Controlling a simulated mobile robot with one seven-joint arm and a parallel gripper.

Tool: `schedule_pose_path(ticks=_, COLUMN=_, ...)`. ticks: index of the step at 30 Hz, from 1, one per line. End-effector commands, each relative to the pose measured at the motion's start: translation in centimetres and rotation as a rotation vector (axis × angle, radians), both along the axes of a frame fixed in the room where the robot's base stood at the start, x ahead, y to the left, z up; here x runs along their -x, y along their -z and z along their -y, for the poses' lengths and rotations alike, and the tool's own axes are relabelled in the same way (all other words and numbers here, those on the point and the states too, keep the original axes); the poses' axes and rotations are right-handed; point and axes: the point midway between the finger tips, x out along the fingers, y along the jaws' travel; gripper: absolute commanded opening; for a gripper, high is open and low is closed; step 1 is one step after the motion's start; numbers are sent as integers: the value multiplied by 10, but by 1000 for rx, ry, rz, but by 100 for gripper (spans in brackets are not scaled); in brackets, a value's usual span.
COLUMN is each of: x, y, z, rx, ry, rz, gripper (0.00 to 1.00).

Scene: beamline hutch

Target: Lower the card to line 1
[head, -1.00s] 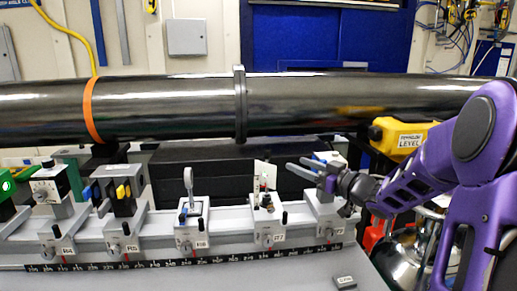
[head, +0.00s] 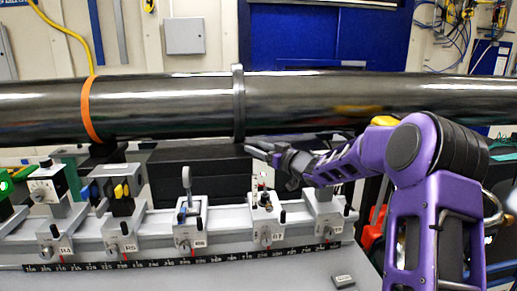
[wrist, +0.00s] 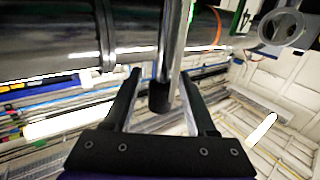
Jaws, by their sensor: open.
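A small pale card (head: 262,181) with a red mark stands on the carriage (head: 265,231) right of the middle of the rail in the head view. Its lines are too small to read. My gripper (head: 262,150) is open, above the card and just below the big dark pipe; it hides what lies behind it. In the wrist view my gripper (wrist: 162,82) has its two fingers apart. A shiny metal rod (wrist: 172,40) with a black end (wrist: 160,97) shows between them; I cannot tell whether it touches them. I cannot make out the card in the wrist view.
The dark pipe (head: 330,105) runs across close above my gripper. The rail carries other carriages, one with a round-topped post (head: 187,182) to the left and one (head: 325,212) to the right under my arm. A ruler strip (head: 150,262) lies along the front.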

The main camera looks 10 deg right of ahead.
Motion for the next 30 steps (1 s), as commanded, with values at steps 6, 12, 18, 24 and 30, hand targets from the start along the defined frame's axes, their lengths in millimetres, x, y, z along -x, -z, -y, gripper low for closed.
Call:
schedule_pose_path(ticks=6, x=-1, y=0, z=-1, rx=0, ry=0, rz=0, gripper=57)
schedule_pose_path(ticks=12, x=-1, y=0, z=-1, rx=1, ry=0, rz=1, gripper=32)
schedule_pose_path(ticks=18, x=-1, y=0, z=-1, rx=1, ry=0, rz=1, gripper=0)
schedule_pose_path(ticks=24, x=-1, y=0, z=-1, rx=1, ry=0, rz=1, gripper=0)
schedule_pose_path(ticks=30, x=-1, y=0, z=-1, rx=1, ry=0, rz=1, gripper=0)
